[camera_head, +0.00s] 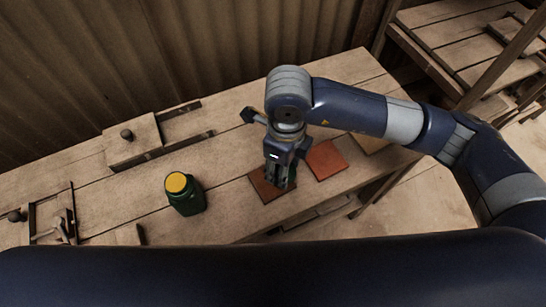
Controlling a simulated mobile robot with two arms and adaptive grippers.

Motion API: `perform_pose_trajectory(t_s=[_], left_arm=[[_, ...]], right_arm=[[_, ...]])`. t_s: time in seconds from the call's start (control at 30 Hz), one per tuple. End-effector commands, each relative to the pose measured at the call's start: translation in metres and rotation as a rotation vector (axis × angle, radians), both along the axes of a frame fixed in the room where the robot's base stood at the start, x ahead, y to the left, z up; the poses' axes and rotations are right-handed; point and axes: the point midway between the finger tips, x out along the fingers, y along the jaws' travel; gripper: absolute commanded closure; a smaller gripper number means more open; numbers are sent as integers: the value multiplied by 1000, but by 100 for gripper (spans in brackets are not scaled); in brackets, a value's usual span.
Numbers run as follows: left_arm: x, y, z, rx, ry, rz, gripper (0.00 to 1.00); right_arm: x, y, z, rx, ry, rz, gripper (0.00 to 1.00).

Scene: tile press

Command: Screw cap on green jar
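The green jar (188,203) stands upright on the wooden table (240,150), left of the middle. A round yellow top (176,182) shows on it; I cannot tell how firmly it sits. My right gripper (277,184) points down over a dark brown tile (260,190), to the right of the jar and apart from it. Its fingers are dark and small in the picture, and I cannot tell whether they are open or hold something. My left gripper is not in view.
An orange-red tile (325,159) and a tan tile (371,144) lie right of the brown one. A wooden block with a knob (131,144) stands at the back left. Small tools (60,226) lie at the left end. Table between jar and brown tile is clear.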

Motion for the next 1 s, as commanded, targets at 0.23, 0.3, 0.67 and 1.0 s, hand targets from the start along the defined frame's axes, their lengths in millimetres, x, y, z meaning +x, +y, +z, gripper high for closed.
perform_pose_trajectory(t_s=[0.23, 0.3, 0.67, 1.0], left_arm=[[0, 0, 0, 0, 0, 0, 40], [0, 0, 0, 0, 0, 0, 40], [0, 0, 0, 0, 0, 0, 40], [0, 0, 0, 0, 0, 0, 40]], right_arm=[[6, -18, 7, -4, -1, 191, 66], [8, -28, 11, -5, 1, 302, 66], [14, -76, 35, -7, 7, 918, 66], [13, -118, 60, -4, 7, 1499, 66]])
